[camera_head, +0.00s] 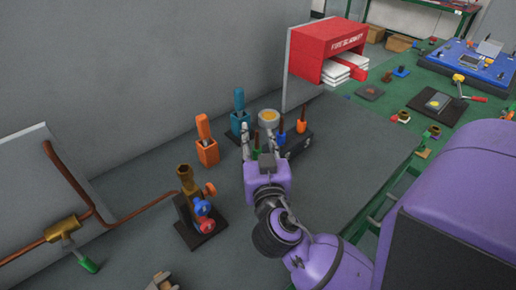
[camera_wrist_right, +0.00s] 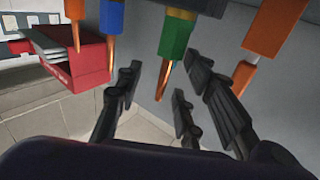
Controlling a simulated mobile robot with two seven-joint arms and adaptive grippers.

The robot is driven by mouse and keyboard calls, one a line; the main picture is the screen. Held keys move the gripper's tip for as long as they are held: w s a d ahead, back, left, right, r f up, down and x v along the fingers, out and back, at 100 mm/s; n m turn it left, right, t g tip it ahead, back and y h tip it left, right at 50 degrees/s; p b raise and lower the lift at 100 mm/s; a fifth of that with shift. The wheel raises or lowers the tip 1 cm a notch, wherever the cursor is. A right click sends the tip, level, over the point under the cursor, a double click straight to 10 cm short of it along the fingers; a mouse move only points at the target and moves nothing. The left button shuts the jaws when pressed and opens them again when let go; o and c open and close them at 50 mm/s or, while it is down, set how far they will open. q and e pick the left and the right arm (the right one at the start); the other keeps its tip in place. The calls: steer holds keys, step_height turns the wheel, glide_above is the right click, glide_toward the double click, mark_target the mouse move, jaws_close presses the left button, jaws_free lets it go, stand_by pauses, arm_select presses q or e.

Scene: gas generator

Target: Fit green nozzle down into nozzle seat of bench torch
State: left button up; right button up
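The green nozzle (camera_head: 256,154) stands in a dark rack, partly hidden by my right gripper. In the right wrist view the green nozzle (camera_wrist_right: 176,38) shows its copper tip lying between the spread fingers. My right gripper (camera_head: 262,137) is open at the rack; it also shows in the wrist view (camera_wrist_right: 160,95). I see no grip on the nozzle. The bench torch (camera_head: 192,208) stands to the left, with an upright brass nozzle seat (camera_head: 186,173) on top and red and blue knobs. My left gripper is not in view.
An orange holder (camera_head: 208,153) and a teal holder (camera_head: 239,122) stand behind. Bare grey bench lies between rack and torch.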

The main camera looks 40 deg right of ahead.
steer(key=shift+w+d, duration=0.2)
steer(key=shift+w, duration=0.1)
jaws_close()
stand_by(0.4)
